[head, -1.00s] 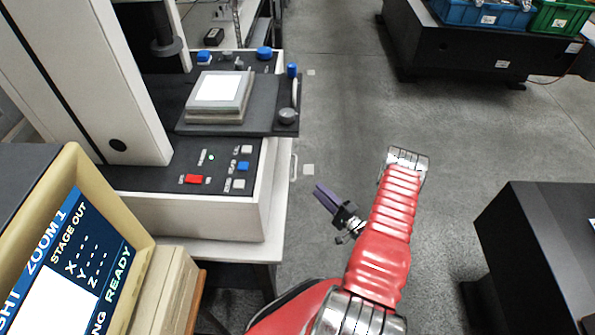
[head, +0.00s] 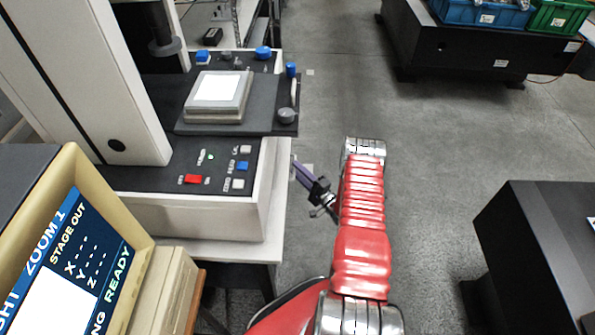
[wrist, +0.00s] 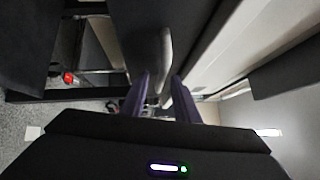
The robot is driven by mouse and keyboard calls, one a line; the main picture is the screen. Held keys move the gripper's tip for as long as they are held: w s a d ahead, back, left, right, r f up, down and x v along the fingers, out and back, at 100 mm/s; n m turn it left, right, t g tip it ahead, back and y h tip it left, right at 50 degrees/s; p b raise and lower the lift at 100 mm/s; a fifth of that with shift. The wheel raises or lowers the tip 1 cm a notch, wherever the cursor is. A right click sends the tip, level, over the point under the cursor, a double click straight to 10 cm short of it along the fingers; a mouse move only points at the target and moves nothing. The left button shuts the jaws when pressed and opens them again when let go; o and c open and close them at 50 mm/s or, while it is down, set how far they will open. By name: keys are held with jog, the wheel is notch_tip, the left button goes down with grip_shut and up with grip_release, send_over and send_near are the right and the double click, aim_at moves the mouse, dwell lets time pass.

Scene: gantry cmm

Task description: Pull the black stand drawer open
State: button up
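In the wrist view a pale bar handle (wrist: 165,52) stands out from a dark panel (wrist: 135,30), which looks like the front of the black stand drawer. My gripper (wrist: 160,80) has its two purple fingers apart, with the handle's end between or just beyond their tips. I see a gap on each side of the handle and no clear contact. In the head view my gripper (head: 294,162) points at the right side of the white measuring machine's table (head: 274,228). The drawer front is hidden there by the table edge, and my gripper covers the handle's place.
The machine's dark stage (head: 270,118) juts out above and beyond my gripper. A monitor (head: 105,215) stands at the near left. A black block (head: 530,240) is at the right, and a black bench (head: 455,50) with bins is at the back. Grey floor between them is clear.

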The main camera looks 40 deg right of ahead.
jog(key=shift+w, duration=0.15)
jog(key=shift+c, duration=0.3)
grip_shut()
dwell(0.3)
